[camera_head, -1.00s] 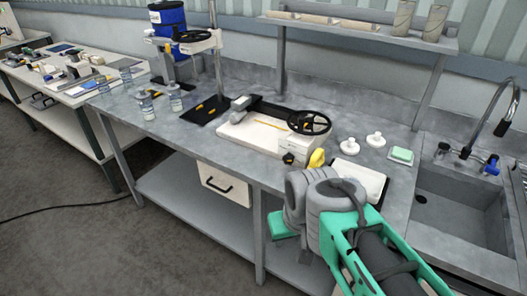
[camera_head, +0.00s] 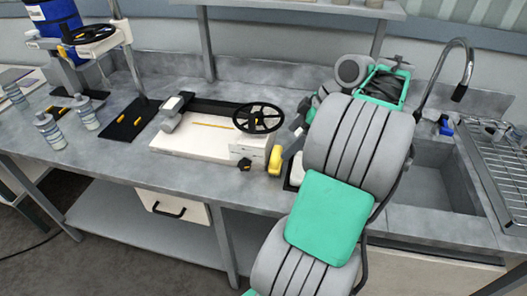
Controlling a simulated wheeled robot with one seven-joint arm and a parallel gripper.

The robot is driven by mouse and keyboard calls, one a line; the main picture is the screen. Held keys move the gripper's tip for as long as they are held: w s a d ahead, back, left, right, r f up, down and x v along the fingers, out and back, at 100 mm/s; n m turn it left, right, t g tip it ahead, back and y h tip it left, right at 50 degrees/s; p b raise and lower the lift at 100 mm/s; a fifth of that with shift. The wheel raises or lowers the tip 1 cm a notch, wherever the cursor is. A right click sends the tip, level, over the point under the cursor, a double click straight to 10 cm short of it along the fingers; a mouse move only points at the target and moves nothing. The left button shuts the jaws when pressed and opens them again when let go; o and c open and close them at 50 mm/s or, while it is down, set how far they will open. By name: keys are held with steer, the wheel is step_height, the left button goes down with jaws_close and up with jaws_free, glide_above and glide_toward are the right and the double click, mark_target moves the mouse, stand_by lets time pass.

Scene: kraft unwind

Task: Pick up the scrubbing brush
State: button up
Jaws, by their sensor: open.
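I cannot make out a scrubbing brush in the head view. The worktop beside the sink is largely covered by my raised arm, so a brush there would be hidden. My gripper (camera_head: 298,132) shows only in part, at the left edge of my arm, above the worktop and close to the right end of the white-based machine. Its jaws are open, and I see nothing held in them.
The white-based machine (camera_head: 185,143) with a black handwheel (camera_head: 258,118) stands left of my arm. A yellow part (camera_head: 275,160) is at its right end. The sink (camera_head: 432,180) and tap (camera_head: 460,75) are to the right. Bottles (camera_head: 50,132) stand at left.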

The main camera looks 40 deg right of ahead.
mark_target(280, 151)
steer(key=b+x, duration=0.2)
steer(key=x, duration=0.5)
steer(key=shift+w+f, duration=0.1)
steer(key=shift+f, duration=0.1)
steer(key=c, duration=1.6)
